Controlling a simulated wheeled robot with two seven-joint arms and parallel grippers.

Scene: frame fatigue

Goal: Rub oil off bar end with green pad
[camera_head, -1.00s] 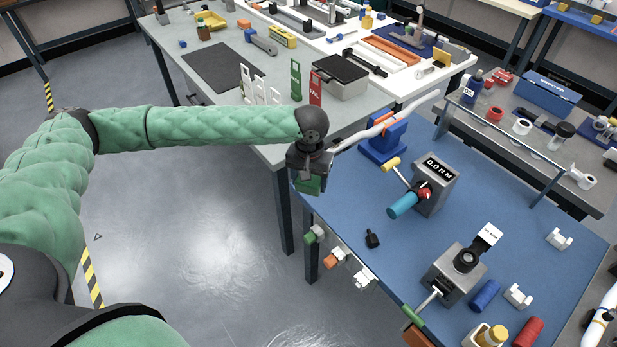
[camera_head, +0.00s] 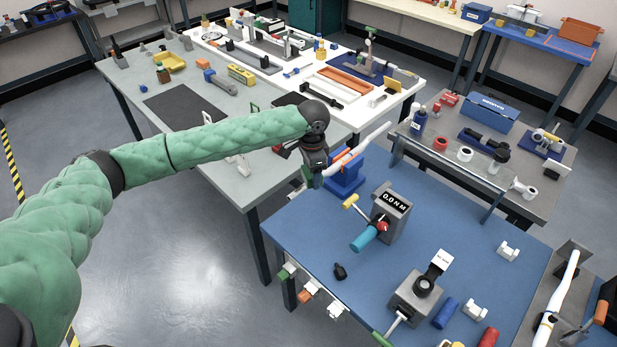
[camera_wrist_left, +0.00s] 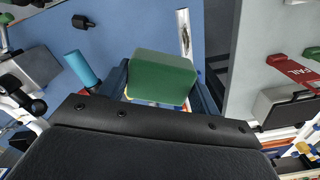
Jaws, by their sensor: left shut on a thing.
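My left gripper (camera_head: 314,174) is shut on the green pad, a thick block that fills the middle of the left wrist view (camera_wrist_left: 162,78). In the head view the pad is mostly hidden by the gripper. A pale bar (camera_head: 373,137) slants through a blue vise (camera_head: 345,182) with orange jaws, at the far left corner of the blue bench. Its near end lies right beside my left gripper. The bar shows as a pale strip behind the pad in the wrist view (camera_wrist_left: 184,32). My right gripper is not in view.
A torque tester (camera_head: 390,210) with a blue handle (camera_head: 364,238) stands close by on the blue bench (camera_head: 310,230). A second grey fixture (camera_head: 417,296) stands nearer the front. A grey table (camera_head: 215,180) adjoins at the left.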

